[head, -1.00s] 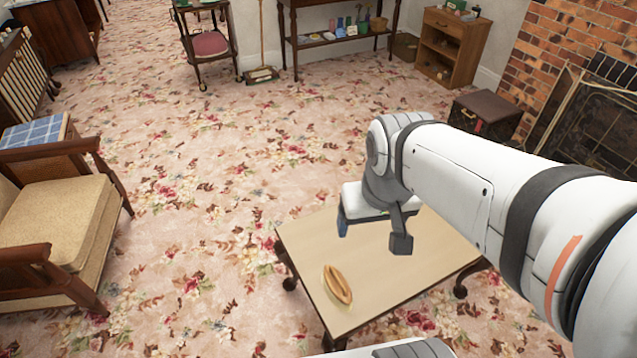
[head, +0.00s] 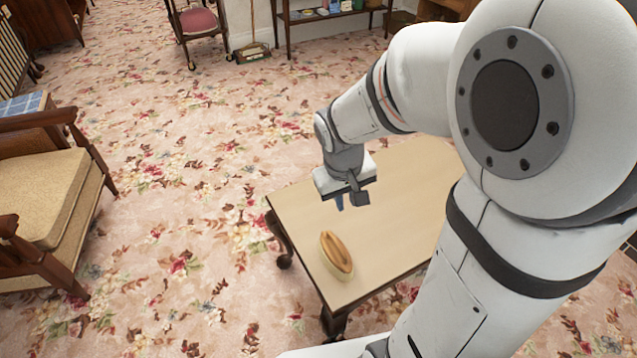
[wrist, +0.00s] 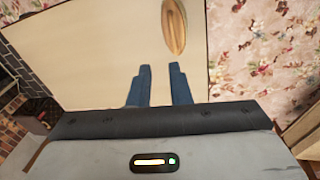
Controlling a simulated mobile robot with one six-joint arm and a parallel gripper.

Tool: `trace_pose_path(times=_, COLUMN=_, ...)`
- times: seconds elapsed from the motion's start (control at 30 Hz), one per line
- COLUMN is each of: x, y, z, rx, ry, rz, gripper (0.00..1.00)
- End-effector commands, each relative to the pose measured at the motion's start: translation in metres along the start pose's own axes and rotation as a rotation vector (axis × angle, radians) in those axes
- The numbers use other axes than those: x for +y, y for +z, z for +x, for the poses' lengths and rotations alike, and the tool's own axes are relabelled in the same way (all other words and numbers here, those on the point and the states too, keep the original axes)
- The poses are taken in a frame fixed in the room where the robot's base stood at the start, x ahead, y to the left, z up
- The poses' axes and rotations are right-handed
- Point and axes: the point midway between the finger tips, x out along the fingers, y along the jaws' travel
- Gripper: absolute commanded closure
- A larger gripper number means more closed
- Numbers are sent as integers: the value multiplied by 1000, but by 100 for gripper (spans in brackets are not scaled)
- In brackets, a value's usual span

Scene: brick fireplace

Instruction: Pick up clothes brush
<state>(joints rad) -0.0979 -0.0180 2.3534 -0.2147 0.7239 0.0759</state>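The clothes brush (head: 337,254) is an oval brown wooden brush with a pale underside. It lies near the left front corner of the low table (head: 400,210), and it also shows at the top of the wrist view (wrist: 174,27). My gripper (head: 348,200) is above the table, behind the brush and apart from it. In the wrist view my gripper (wrist: 158,82) has two blue fingers with a gap between them and nothing held. The brush lies beyond the fingertips, slightly to the right.
A wooden armchair with a tan cushion (head: 45,195) stands at the left. Patterned carpet (head: 180,150) lies clear between it and the table. The table top around the brush is otherwise bare.

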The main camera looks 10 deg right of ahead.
Motion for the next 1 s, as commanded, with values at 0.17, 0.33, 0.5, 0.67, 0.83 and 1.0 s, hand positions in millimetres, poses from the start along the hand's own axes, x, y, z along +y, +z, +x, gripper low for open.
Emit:
trace_pose_path(times=0.17, x=-18, y=-18, z=94, rx=-37, ry=24, rz=-72, gripper=82)
trace_pose_path(times=0.33, x=-28, y=-30, z=142, rx=-54, ry=37, rz=-119, gripper=82)
trace_pose_path(times=0.5, x=-32, y=-34, z=160, rx=-58, ry=42, rz=-137, gripper=82)
trace_pose_path(times=0.67, x=-31, y=-33, z=176, rx=-60, ry=43, rz=-138, gripper=82)
trace_pose_path(times=0.83, x=-31, y=-30, z=190, rx=-60, ry=42, rz=-138, gripper=82)
trace_pose_path(times=1.0, x=-30, y=-23, z=214, rx=-61, ry=42, rz=-138, gripper=82)
